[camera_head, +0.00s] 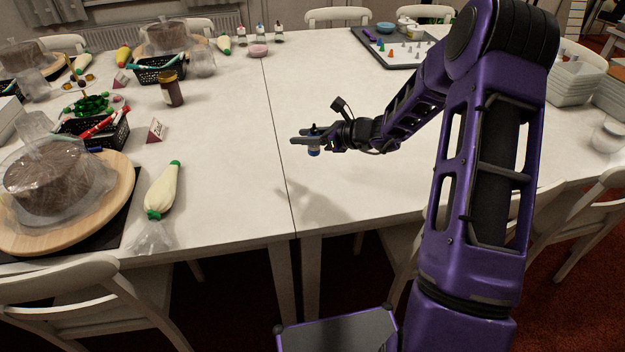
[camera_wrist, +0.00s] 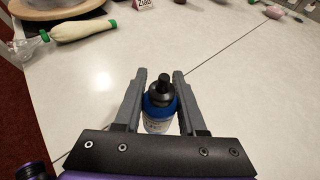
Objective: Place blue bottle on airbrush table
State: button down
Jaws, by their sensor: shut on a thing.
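My gripper (camera_head: 309,142) is shut on the blue bottle (camera_head: 314,152) and holds it upright above the white table, near the seam in the middle. In the wrist view the blue bottle (camera_wrist: 158,108) has a black cap and a white label, and it sits between the two grey fingers of my gripper (camera_wrist: 160,88). Its lower part is hidden by the gripper body. A dark tray or mat (camera_head: 398,62) with several small coloured bottles or figures and a purple item lies at the back right. I cannot tell for certain whether this is the airbrush table.
Cakes under plastic on wooden turntables (camera_head: 122,196), black baskets (camera_head: 112,139), a brown jar (camera_head: 171,89) and a piping bag (camera_head: 163,190) fill the left side. The middle is clear. Chairs surround the table.

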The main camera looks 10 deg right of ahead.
notch_tip(320, 180, down, 10)
jog(key=shift+r+b, duration=0.25)
jog(key=shift+b, duration=0.55)
jog(key=shift+f, duration=0.25)
jog(key=shift+c, duration=2.4)
grip_release()
jog(key=shift+r, duration=0.1)
